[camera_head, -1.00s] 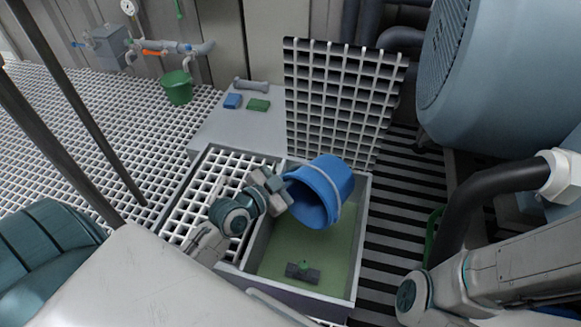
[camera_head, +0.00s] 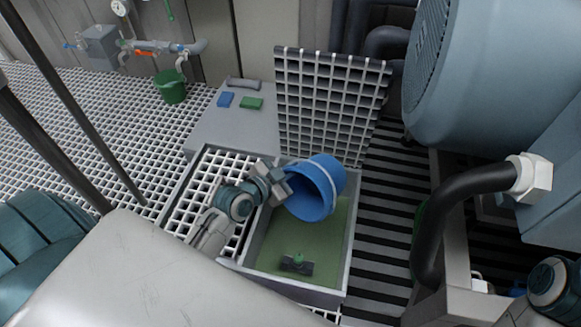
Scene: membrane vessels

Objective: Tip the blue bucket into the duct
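The blue bucket (camera_head: 325,180) is tilted well over above the open duct (camera_head: 351,240), its mouth facing down and to the left. The duct is a grey-walled box with a green floor. My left gripper (camera_head: 284,184) is at the bucket's left side and appears shut on it; its fingertips are partly hidden. I cannot see anything pouring from the bucket. A small dark block with a green knob (camera_head: 297,263) lies on the duct floor. My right gripper is outside the picture; only a part of my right arm shows at the lower right.
A raised grating panel (camera_head: 330,105) stands behind the duct. A white grid (camera_head: 205,185) lies to its left. Blue (camera_head: 225,99) and green (camera_head: 251,103) blocks lie on the ledge. A large machine and black pipe (camera_head: 450,205) crowd the right.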

